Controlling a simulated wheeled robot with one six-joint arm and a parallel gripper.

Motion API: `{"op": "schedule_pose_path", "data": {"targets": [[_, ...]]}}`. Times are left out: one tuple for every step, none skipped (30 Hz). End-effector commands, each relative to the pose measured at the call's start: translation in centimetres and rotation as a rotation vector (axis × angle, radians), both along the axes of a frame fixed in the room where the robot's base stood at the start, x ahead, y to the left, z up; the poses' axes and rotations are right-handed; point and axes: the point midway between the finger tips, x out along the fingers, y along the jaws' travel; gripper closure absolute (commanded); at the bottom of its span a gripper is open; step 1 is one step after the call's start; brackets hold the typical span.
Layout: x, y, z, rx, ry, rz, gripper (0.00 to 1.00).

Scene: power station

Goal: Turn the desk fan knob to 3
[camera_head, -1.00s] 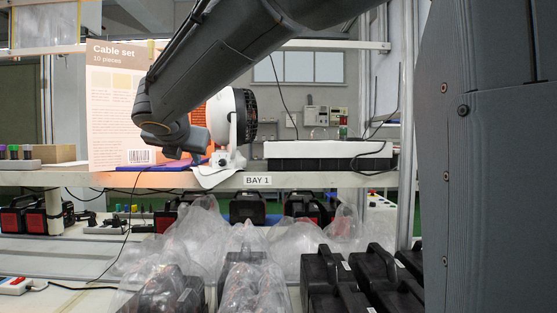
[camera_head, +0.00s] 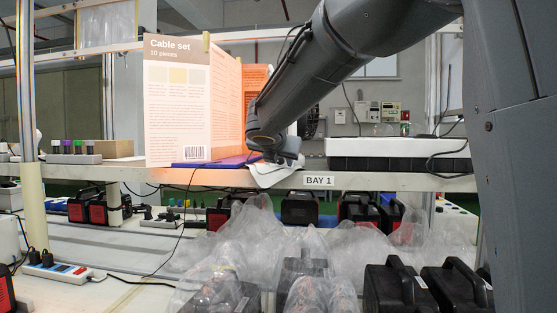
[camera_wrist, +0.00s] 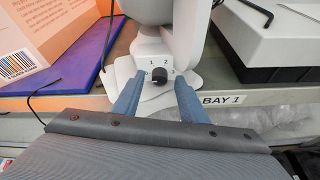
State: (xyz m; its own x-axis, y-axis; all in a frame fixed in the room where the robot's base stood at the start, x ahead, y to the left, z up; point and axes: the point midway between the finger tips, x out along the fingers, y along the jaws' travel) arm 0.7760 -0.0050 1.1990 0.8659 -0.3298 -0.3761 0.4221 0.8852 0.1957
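The white desk fan is mostly hidden behind my arm in the head view. In the wrist view the fan's base (camera_wrist: 185,57) carries a small black knob (camera_wrist: 159,75). The digits 1 and 2 are printed above it. Marks at its sides are partly covered, and I cannot tell where it points. My gripper (camera_wrist: 158,84) is open, with one blue finger on each side of the knob and gaps visible between. In the head view my gripper's fingers are hidden.
A white-topped black case (camera_head: 398,154) is at right. The shelf edge bears a BAY 1 label (camera_head: 318,181). Bagged items and black cases fill the lower level.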

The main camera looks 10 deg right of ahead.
Motion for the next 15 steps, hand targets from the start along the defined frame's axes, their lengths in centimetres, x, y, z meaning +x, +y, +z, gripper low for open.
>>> {"op": "schedule_pose_path", "data": {"targets": [[0.10,-0.01,-0.02,0.000,0.000,0.000,0.61],[0.12,0.01,-0.03,0.000,0.000,0.001,0.61],[0.13,0.03,-0.03,0.000,0.000,0.001,0.61],[0.12,0.06,-0.01,0.000,0.000,0.002,0.61],[0.12,0.08,-0.02,0.000,0.000,0.002,0.61],[0.11,0.11,-0.02,0.000,0.000,0.002,0.61],[0.11,0.12,-0.02,0.000,0.000,0.002,0.61],[0.11,0.13,-0.02,0.000,0.000,0.002,0.63],[0.11,0.16,-0.02,0.000,0.000,0.002,0.70],[0.10,0.17,-0.01,0.000,-0.001,0.003,0.75],[0.10,0.17,-0.01,0.000,-0.001,0.003,0.80],[0.11,0.18,-0.02,0.000,-0.001,0.003,0.87],[0.10,0.18,-0.02,0.000,-0.001,0.003,0.92],[0.10,0.19,-0.02,0.000,-0.001,0.003,0.97],[0.09,0.20,-0.01,0.000,-0.001,0.003,1.00]]}}
